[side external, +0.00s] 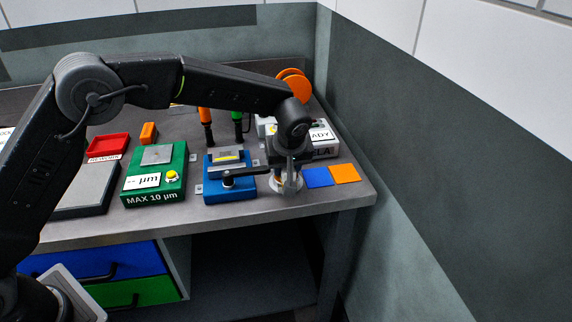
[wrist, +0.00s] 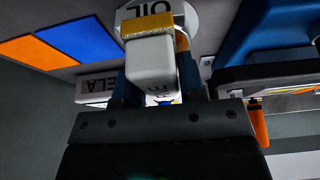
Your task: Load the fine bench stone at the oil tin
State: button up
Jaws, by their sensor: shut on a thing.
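My gripper (side external: 289,180) points down over the right front of the bench, and its dark fingers (wrist: 158,62) show in the wrist view. They are shut on a white block with a tan, grainy end (wrist: 150,24) and partly hidden lettering on its side; it appears to be the fine bench stone (wrist: 152,62). The oil tin (wrist: 131,13) is a round white thing marked OIL, just beyond the stone's tan end. In the side view the tin (side external: 283,188) stands directly under my gripper, which partly hides it. I cannot tell whether stone and tin touch.
A blue vise-like fixture (side external: 213,190) with a black handle stands close left of the tin. Blue (side external: 318,177) and orange (side external: 345,173) squares lie to the right. A labelled light box (side external: 322,150) is behind. A green gauge (side external: 165,185) and red tray (side external: 108,145) are farther left.

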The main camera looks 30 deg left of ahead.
dwell(0.4)
jog(key=shift+r, duration=3.5)
jog(key=s+a+m, duration=0.1)
jog(key=a, duration=0.2)
jog(key=s+a+m, duration=0.1)
jog(key=a, duration=0.2)
jog(key=s+a+h, duration=0.1)
jog(key=a, duration=0.2)
jog(key=shift+s+a+f+m+t, duration=0.15)
jog(key=shift+s+m+t, duration=0.15)
jog(key=shift+m+t, duration=0.1)
jog(key=s+a+m, duration=0.1)
jog(key=s+a, duration=0.1)
jog(key=s+a+m, duration=0.1)
jog(key=s+a, duration=0.1)
jog(key=s+a+f, duration=0.1)
jog(key=s+a, duration=0.1)
jog(key=a, duration=0.1)
jog(key=shift+m+h, duration=0.4)
